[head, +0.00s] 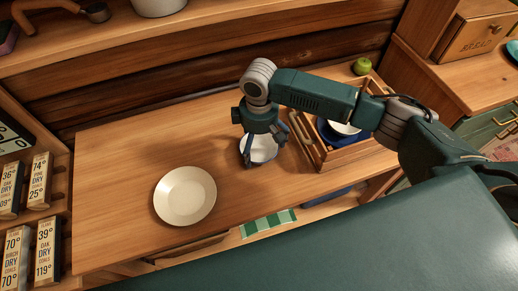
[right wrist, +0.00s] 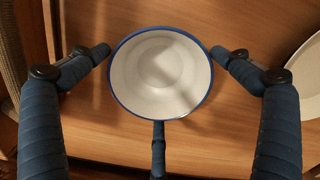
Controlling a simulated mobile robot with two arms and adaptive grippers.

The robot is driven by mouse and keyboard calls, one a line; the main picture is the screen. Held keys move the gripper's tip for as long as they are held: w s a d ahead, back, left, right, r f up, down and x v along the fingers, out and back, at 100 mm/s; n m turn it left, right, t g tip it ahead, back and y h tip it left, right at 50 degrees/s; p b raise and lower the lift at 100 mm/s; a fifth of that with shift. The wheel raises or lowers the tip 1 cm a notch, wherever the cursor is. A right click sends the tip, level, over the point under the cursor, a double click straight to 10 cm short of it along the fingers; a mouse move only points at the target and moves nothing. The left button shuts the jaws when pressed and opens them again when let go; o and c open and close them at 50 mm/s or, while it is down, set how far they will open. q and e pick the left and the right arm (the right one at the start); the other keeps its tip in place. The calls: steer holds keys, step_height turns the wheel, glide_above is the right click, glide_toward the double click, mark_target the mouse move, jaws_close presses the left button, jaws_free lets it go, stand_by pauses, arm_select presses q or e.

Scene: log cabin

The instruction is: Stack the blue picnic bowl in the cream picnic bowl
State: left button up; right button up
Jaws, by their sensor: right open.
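The blue picnic bowl (head: 264,153), white inside with a blue rim, sits upright on the wooden table, partly hidden by my right gripper (head: 259,141). In the right wrist view the bowl (right wrist: 160,75) is between the open fingers, one on each side and one below in the picture. The side fingertips are close to its rim; I cannot tell whether they touch. The cream picnic bowl (head: 185,196) stands upright and empty on the table, left of the gripper. Its edge shows at the right of the right wrist view (right wrist: 304,80). My left gripper is not in view.
A wooden crate (head: 349,157) holding blue and white dishes stands right of the gripper, under my right arm. A green apple (head: 362,66) is behind it. A green checked cloth (head: 268,223) hangs at the front edge. The table's left side is clear.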

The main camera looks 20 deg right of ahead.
steer(key=shift+c, duration=1.3)
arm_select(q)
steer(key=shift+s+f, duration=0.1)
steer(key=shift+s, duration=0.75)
arm_select(e)
steer(key=c, duration=0.8)
steer(key=shift+c, duration=0.2)
